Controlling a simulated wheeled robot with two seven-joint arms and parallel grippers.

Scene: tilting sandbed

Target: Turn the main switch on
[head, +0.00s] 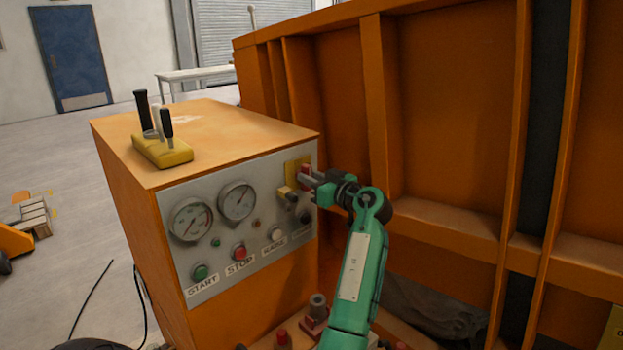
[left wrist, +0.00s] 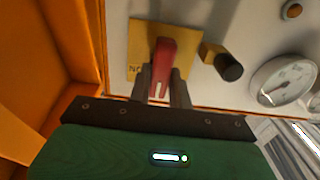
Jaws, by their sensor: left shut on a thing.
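The main switch is a red handle (head: 305,171) on a yellow plate (head: 290,168) at the upper right of the grey control panel. In the left wrist view the red handle (left wrist: 162,62) stands between the two dark fingers of my left gripper (left wrist: 162,88), on its yellow plate (left wrist: 138,42). Lettering on the plate is partly hidden by a finger. In the head view my left gripper (head: 310,181) is shut on the handle, reaching in from the right of the panel. The handle's far side is hidden. My right gripper is in neither view.
The panel carries gauges (head: 191,220), a green start button (head: 200,272), a red stop button (head: 239,252) and a black knob (left wrist: 229,67) beside the switch. A yellow lever block (head: 162,150) sits on the cabinet top. The orange ribbed wall (head: 450,110) stands close on the right.

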